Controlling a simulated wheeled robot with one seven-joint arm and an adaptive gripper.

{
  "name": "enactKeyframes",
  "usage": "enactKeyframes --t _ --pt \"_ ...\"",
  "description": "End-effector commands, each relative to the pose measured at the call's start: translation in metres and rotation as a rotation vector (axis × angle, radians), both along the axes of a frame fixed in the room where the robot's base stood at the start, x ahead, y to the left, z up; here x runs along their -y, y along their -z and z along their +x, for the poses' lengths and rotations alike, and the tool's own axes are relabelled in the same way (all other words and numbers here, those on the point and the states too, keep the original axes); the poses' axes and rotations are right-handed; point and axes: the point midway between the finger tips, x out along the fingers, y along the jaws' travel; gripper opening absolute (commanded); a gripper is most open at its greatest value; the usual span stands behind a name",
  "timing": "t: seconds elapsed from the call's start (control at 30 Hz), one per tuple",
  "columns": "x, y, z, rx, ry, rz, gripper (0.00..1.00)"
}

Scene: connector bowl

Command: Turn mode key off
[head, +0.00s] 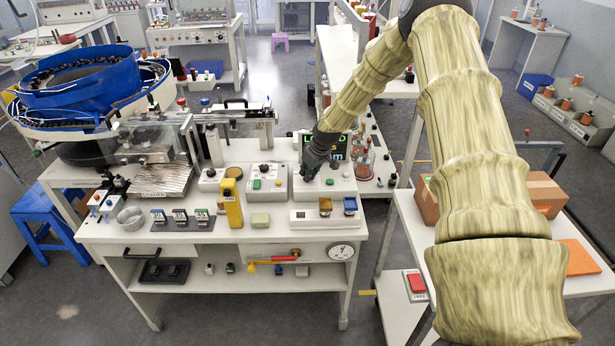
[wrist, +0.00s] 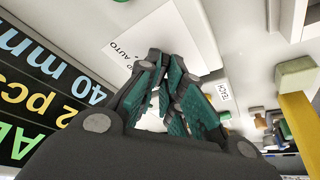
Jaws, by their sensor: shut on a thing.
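My gripper (head: 314,165) is at the right-hand control box (head: 340,186) on the white bench, with its fingers pointing down onto it. In the wrist view the dark green finger pads of my gripper (wrist: 158,95) are closed together over a white plate (wrist: 170,35) lettered AUTO. A small TEACH label (wrist: 224,92) shows to the right of the fingers. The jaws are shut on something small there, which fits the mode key. The key itself is hidden by the fingers, so its angle cannot be told.
A display (wrist: 45,85) with large coloured text stands close beside my gripper. A middle control box (head: 265,177) with buttons and a left box (head: 210,179) sit along the bench.

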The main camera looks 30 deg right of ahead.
Motion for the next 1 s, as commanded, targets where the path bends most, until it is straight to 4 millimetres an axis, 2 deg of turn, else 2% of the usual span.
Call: enactKeyframes --t 0.3,0.77,0.8,0.9,1.0 --pt "0.0020 0.0005 0.0000 0.000 -0.088 0.000 0.00" --pt "0.0021 0.0000 0.0000 -0.001 -0.101 -0.002 0.00" --pt "0.0021 0.0000 0.0000 -0.001 -0.101 -0.002 0.14" --pt "0.0016 0.0000 0.0001 -0.001 -0.101 -0.001 0.30" --pt "0.0007 0.0001 0.0005 -0.001 -0.101 -0.001 0.30"
